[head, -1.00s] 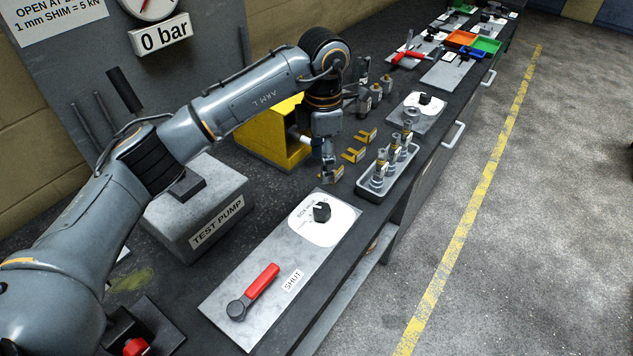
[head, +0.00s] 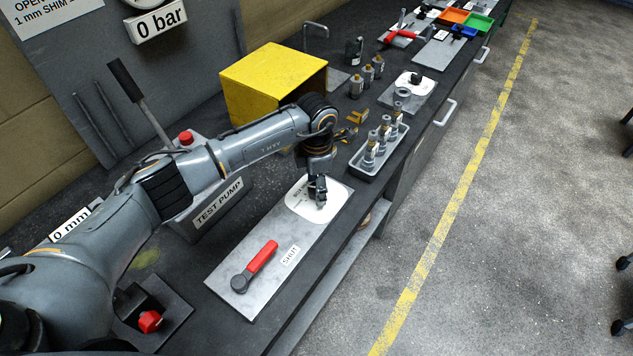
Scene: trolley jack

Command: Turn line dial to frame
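The line dial sits on a white rounded label (head: 300,205) at the far end of a grey metal plate (head: 262,263) on the bench. My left gripper (head: 318,196) points down over this label, right where the dial's black knob is. The gripper hides the knob and part of the label's print. I cannot tell whether the fingers touch or surround the knob, or how far apart they are. My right gripper is out of view.
A red lever (head: 261,257) marked SHUT lies on the same plate. The test pump (head: 215,208) stands to the left, a yellow box (head: 262,85) behind. A grey tray (head: 372,160) of cylindrical fittings and another dial plate (head: 405,97) lie farther along the bench.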

